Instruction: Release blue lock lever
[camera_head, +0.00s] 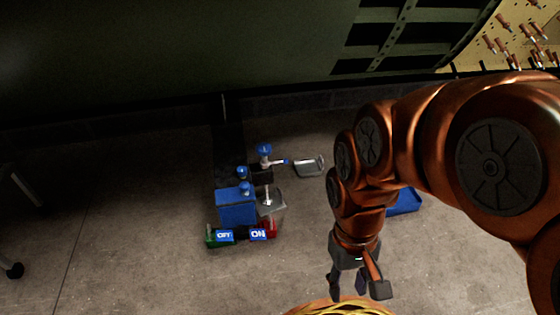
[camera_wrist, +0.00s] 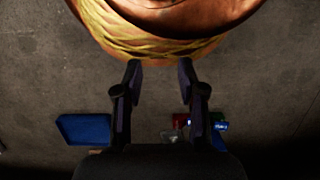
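A device with several blue parts stands on the floor left of my arm in the head view. It has a blue box (camera_head: 237,207), a blue round knob (camera_head: 264,150) on a post, and smaller blue knobs (camera_head: 243,173) nearby. I cannot tell which blue part is the lock lever. My gripper (camera_head: 348,288) hangs down to the right of the device, apart from it. The device shows there only in part, behind the right finger.
The device has a green block (camera_head: 211,239), a red block (camera_head: 270,229) and blue labels (camera_head: 225,236). A metal paddle-like part (camera_head: 309,166) lies at its right. A blue tray (camera_head: 404,202) is behind my arm. A dark curved panel (camera_head: 150,50) spans the back.

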